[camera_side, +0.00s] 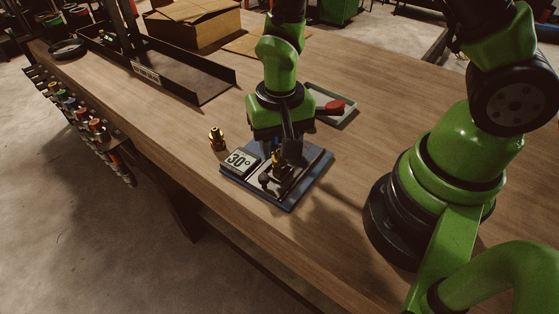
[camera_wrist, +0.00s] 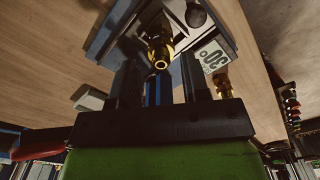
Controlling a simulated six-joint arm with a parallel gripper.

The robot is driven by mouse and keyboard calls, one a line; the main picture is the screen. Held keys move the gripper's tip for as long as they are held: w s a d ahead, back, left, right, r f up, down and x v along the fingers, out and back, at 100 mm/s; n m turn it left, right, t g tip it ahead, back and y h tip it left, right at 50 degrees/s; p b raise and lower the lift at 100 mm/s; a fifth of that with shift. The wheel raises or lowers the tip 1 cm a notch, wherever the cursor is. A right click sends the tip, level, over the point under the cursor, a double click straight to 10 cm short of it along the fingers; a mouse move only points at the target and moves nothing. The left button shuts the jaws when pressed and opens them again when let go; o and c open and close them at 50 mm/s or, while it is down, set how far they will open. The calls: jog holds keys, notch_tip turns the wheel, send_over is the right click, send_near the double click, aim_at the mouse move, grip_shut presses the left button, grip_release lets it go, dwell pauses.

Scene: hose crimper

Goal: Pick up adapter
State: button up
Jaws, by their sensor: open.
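A brass adapter (camera_side: 278,157) stands in the fixture (camera_side: 310,172), a dark blue base with a "30°" label plate (camera_side: 241,160). My gripper (camera_side: 291,147) is open, low over the fixture and close beside this brass piece. In the wrist view the brass piece (camera_wrist: 160,46) lies just beyond the gap between my open fingers (camera_wrist: 161,80); I cannot tell whether they touch it.
A shallow tray (camera_side: 345,119) with a red-ended object (camera_side: 332,107) lies behind my gripper. A black-walled tray (camera_side: 190,84) and a cardboard box (camera_side: 195,27) stand farther back. Several coloured items hang along the left table edge. The front of the table is clear.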

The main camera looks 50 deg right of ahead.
aim_at(279, 158)
jog(key=shift+a+f, duration=0.1)
jog(key=shift+f, duration=1.55)
jog(key=c, duration=0.7)
jog(key=shift+r, duration=0.1)
jog(key=shift+c, duration=0.2)
